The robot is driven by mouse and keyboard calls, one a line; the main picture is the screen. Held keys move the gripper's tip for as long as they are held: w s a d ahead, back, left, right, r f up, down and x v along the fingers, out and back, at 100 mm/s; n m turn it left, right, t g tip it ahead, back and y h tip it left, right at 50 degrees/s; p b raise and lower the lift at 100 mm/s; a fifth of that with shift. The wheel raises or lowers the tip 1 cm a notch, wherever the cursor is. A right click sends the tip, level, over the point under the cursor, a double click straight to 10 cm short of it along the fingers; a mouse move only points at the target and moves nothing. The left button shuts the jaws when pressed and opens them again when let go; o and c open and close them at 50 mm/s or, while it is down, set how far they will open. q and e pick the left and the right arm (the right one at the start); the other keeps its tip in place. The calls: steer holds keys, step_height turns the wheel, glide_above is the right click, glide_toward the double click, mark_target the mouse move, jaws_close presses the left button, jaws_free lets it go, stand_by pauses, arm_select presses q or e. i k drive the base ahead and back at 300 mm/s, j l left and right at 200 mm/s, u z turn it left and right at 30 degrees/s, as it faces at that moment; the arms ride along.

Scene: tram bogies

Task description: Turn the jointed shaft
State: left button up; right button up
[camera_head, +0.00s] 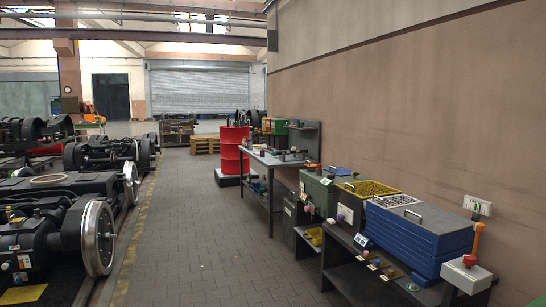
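Neither of my grippers is in view. Tram bogies with dark frames stand in a row along the left. The nearest bogie (62,190) has a bright steel-rimmed wheel (98,238) facing the aisle and a black drive housing (22,250) at the lower left edge. Another bogie (108,152) stands behind it. I cannot pick out a jointed shaft; the bogie parts are dark, small and partly cut off by the left edge.
A paved aisle (195,240) runs clear down the middle, with a yellow floor line (132,245) beside the bogies. On the right are a workbench (272,160), green box (318,190) and blue box (415,235). A red drum (233,150) and wooden pallets (205,144) stand farther back.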

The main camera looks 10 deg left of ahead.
mark_target(288, 152)
steer(key=i+j+u, duration=0.25)
steer(key=i, duration=0.3)
steer(key=i+u, duration=0.35)
steer(key=i, duration=5.55)
steer(key=l+z, duration=0.05)
steer(key=l, duration=0.05)
